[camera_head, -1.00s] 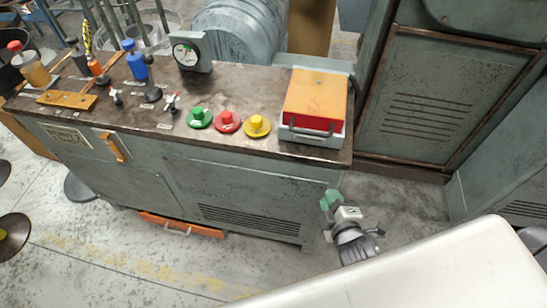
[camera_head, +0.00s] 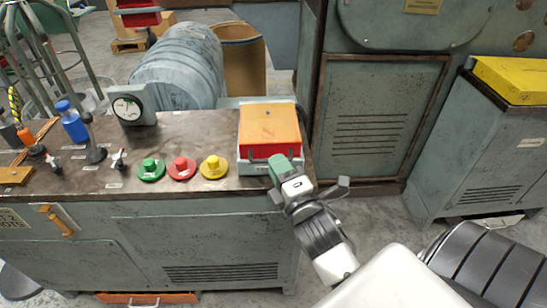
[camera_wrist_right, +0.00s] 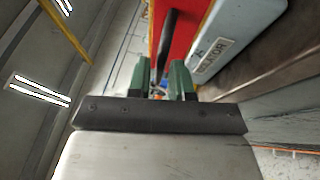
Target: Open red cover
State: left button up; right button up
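The red-orange cover (camera_head: 270,125) sits closed on a light grey box at the right end of the bench top. A dark handle bar runs along its front edge. My right gripper (camera_head: 279,170) is at the front right of the cover, close to the handle and partly hiding it. In the right wrist view my green fingers (camera_wrist_right: 159,80) are apart. The dark handle (camera_wrist_right: 168,38) shows just beyond the gap between them, beside the red cover (camera_wrist_right: 186,25). I cannot tell whether they touch it. My left gripper is not in view.
Green (camera_head: 151,169), red (camera_head: 181,167) and yellow (camera_head: 213,166) buttons stand left of the cover on the bench (camera_head: 180,135). A gauge (camera_head: 133,105) stands farther back. A yellow-topped cabinet (camera_head: 480,140) is at the right. Floor shows between bench and cabinet.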

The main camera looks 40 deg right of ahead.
aim_at(269, 133)
jog(key=shift+x, duration=1.2)
grip_shut()
